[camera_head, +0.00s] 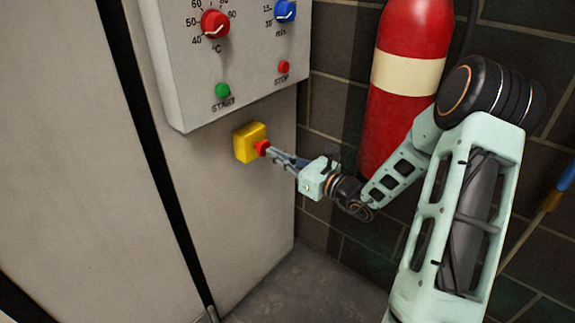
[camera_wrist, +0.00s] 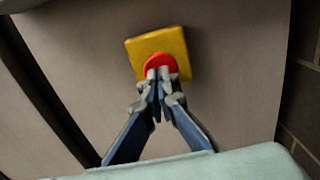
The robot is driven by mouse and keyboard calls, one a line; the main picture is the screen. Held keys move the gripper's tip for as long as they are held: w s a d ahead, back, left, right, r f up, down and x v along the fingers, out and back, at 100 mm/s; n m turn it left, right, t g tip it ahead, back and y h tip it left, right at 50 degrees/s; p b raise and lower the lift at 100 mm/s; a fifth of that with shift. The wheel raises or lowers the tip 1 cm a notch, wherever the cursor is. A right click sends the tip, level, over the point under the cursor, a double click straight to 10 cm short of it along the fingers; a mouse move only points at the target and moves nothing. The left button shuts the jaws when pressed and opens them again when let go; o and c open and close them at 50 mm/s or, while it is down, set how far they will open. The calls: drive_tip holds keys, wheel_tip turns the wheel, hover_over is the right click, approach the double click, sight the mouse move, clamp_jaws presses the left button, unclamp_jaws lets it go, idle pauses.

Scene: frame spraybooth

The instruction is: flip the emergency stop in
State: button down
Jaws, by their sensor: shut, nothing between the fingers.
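The emergency stop is a red button (camera_head: 262,147) on a yellow box (camera_head: 246,142), fixed to the grey cabinet face below the control panel. In the wrist view the red button (camera_wrist: 160,64) sits on the front of the yellow box (camera_wrist: 174,42). My gripper (camera_head: 270,151) is shut and empty, with its fingertips at the button. In the wrist view the closed fingertips (camera_wrist: 158,73) overlap the lower part of the red button. They look to be touching it or very close; I cannot tell how far the button is pressed in.
Above is a control panel (camera_head: 190,70) with a red knob (camera_head: 215,23), a blue knob (camera_head: 285,10), a green start button (camera_head: 222,90) and a red stop button (camera_head: 283,67). The floor (camera_head: 300,290) below is clear.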

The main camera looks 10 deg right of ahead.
drive_tip(key=shift+w+a, duration=0.2)
drive_tip(key=shift+w, duration=0.05)
